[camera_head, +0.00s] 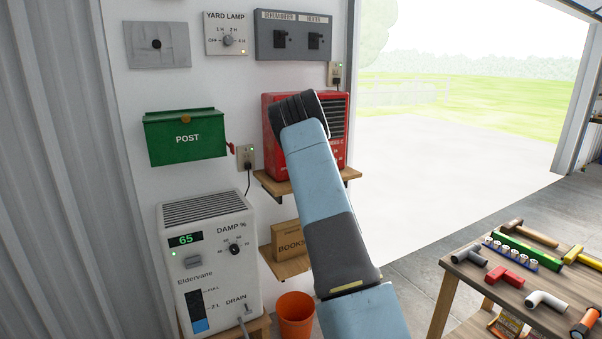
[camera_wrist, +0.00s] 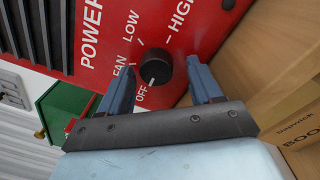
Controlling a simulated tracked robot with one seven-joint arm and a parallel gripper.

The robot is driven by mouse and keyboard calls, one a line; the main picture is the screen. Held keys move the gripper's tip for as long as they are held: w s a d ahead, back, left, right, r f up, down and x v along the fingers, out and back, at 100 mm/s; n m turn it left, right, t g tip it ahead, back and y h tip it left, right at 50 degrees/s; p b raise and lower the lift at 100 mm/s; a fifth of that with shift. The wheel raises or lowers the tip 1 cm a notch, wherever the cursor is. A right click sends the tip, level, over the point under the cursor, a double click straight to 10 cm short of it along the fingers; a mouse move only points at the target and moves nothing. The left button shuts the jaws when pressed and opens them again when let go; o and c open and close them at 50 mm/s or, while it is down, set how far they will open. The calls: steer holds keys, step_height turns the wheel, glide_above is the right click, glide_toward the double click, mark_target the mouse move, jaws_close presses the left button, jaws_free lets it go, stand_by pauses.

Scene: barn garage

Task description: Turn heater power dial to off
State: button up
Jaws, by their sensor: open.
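The red heater (camera_head: 338,143) stands on a wooden shelf in the head view, with my arm across its front. Its dial is hidden there. In the wrist view, the black round power dial (camera_wrist: 158,67) sits on the red panel (camera_wrist: 98,91), among the labels OFF, FAN, LOW and HIGH. The white mark on the dial points down-left, toward the OFF label (camera_wrist: 141,93). My gripper (camera_wrist: 160,68) is open, with one blue finger on each side of the dial. A gap shows between the dial and each finger. My fingers are hidden in the head view.
The wooden shelf (camera_head: 297,186) is under the heater. A green post box (camera_head: 186,145) and a white dehumidifier (camera_head: 206,240) are on the left. A wall outlet (camera_head: 246,156) is between post box and heater. A tool table (camera_head: 495,293) stands at right.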

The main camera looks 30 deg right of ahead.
steer(key=s, duration=1.3)
steer(key=shift+s+d+f, duration=0.35)
steer(key=shift+d, duration=0.1)
steer(key=s+a+r+m+g+h, duration=0.2)
steer(key=s+a+r+m+g, duration=0.1)
steer(key=s+a+r+m, duration=0.4)
steer(key=s+a+r+m+g+h, duration=0.2)
steer(key=s+a+r+m+h, duration=0.15)
steer(key=r+m, duration=0.6)
steer(key=s+a+m+g+y, duration=0.1)
steer(key=s+a+m+g, duration=0.1)
steer(key=s+a, duration=0.4)
steer(key=s+a+r+m+g+y, duration=0.1)
steer(key=s+a, duration=0.5)
steer(key=s, duration=1.1)
steer(key=s+a+m+g+y, duration=0.2)
steer(key=s+a+m+g, duration=0.2)
steer(key=s, duration=0.8)
steer(key=a+m, duration=0.2)
steer(key=shift+s+a+r+g, duration=0.15)
steer(key=shift+s+a+g, duration=0.05)
steer(key=shift+a+g, duration=0.2)
